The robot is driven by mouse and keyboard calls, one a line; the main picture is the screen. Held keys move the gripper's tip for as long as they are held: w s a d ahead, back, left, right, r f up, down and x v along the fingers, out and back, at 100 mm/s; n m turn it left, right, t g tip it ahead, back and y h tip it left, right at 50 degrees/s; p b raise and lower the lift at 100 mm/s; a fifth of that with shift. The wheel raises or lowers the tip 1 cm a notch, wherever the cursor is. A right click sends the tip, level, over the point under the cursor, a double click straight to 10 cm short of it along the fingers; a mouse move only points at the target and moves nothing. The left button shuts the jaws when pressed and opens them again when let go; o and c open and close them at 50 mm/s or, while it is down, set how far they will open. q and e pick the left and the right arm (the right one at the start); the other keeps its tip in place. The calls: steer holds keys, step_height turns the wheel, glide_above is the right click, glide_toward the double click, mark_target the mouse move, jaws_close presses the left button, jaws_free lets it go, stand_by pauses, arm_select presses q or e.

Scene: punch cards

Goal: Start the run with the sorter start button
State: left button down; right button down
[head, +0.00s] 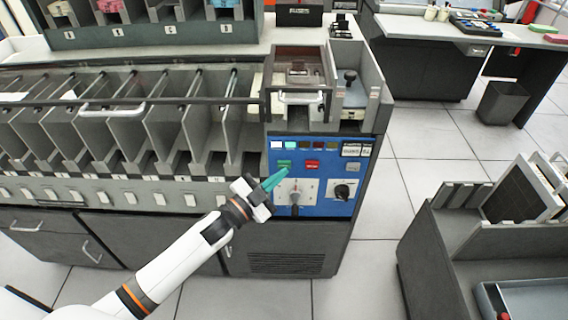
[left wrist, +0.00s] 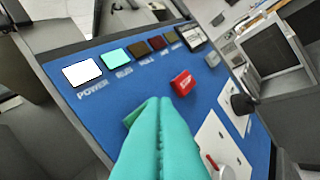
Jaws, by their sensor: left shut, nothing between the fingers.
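The sorter's blue control panel (head: 318,180) faces me at the right end of the machine. The green start button (head: 284,163) is at its upper left, beside a red button (head: 312,164). My left gripper (head: 284,171) is shut and empty, its teal fingertips at the green button's lower edge. In the left wrist view the fingers (left wrist: 159,101) cover most of the green button (left wrist: 136,112). Whether they touch or press it, I cannot tell. The red button (left wrist: 182,83) is clear, to their right. My right gripper is not in view.
Above the buttons, a white power lamp (left wrist: 82,71) and a cyan lamp (left wrist: 116,57) are lit; the others look dark. A lever plate (head: 296,191) and black knob (head: 343,190) sit below. A dark grey unit (head: 455,235) stands right, with open floor between.

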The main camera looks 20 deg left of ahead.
arm_select(q)
steer(key=shift+s, duration=0.2)
steer(key=s, duration=0.1)
steer(key=s+d+p, duration=0.1)
steer(key=s, duration=0.1)
steer(key=s+p, duration=0.1)
steer(key=shift+s+d, duration=0.25)
steer(key=shift+s, duration=0.15)
stand_by(0.6)
